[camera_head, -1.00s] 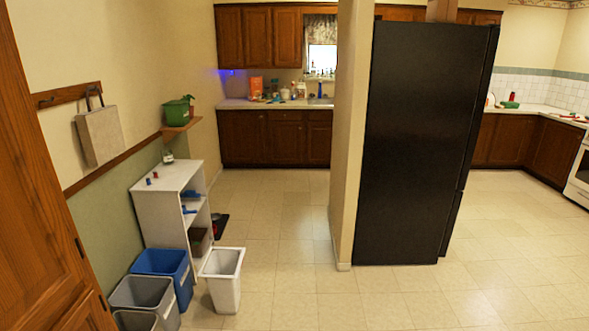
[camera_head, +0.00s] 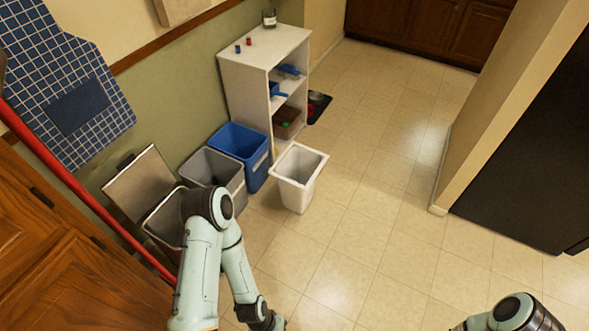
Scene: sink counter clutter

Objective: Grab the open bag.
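The lower part of a beige bag (camera_head: 185,8) hangs on the wall at the top left, cut off by the picture's top edge. Its opening and handles are out of view. My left arm rises from the bottom edge, bends in front of the bins and goes back down. It is well below the bag in the picture, and its gripper is not visible. Only a piece of my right arm shows at the bottom right, with its gripper out of view.
A grey bin (camera_head: 214,172), a blue bin (camera_head: 240,150) and a white bin (camera_head: 298,178) stand by a white shelf (camera_head: 262,48). A blue checked apron (camera_head: 70,95) and a red pole (camera_head: 90,200) are at left.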

